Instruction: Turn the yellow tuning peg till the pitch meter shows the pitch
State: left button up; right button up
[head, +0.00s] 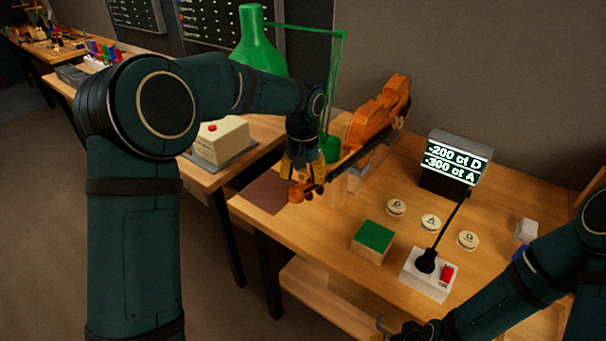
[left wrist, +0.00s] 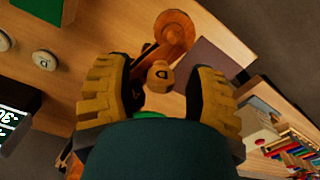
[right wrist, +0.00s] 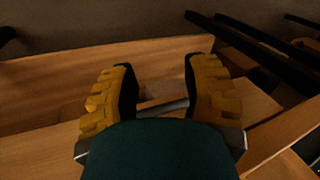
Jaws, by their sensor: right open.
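The violin (head: 378,118) is held up at a tilt over the bench, its scroll (head: 297,194) toward me. I cannot make out a clearly yellow peg. The pitch meter (head: 455,160) reads -200 ct D and -300 ct A. My right gripper (right wrist: 160,90) is open, low at the bench front.
Several round lettered buttons (head: 431,222), a green-topped block (head: 373,240) and a white box with a black lever and red switch (head: 430,275) stand on the bench (head: 330,232). A grey rod (right wrist: 162,108) shows between my right fingers.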

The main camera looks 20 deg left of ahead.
pick_arm(q)
jog(key=shift+r, duration=0.1)
notch_tip(320, 180, up, 12)
dwell(0.5)
